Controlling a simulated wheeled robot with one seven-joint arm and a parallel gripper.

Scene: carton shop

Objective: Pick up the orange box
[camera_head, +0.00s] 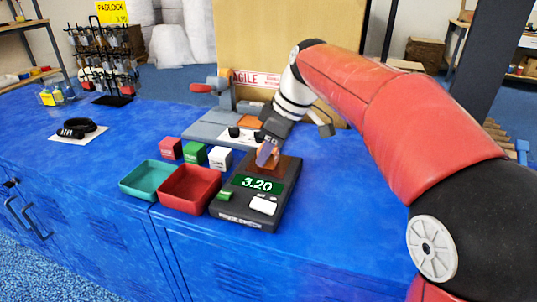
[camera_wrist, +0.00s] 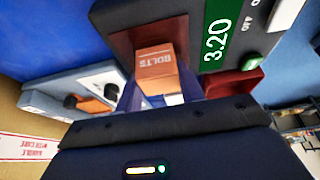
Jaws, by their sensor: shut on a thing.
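The orange box (camera_wrist: 154,62), lettered BOLTS, is between the two fingers of my gripper (camera_wrist: 160,88) in the wrist view. In the head view my gripper (camera_head: 267,153) points down over the brown plate of the dark scale (camera_head: 247,219), and only a small part of the orange box shows beside a finger. The fingers are shut on the box. Whether the box touches the plate or is slightly above it, I cannot tell. The scale's green display reads 3.20.
A red tray (camera_head: 188,204) and a teal tray (camera_head: 150,193) stand left of the scale. Red (camera_head: 171,148), green (camera_head: 193,154) and white (camera_head: 219,158) boxes stand behind them. A grey machine (camera_head: 205,125) is farther back. The blue counter (camera_head: 335,205) is clear at right.

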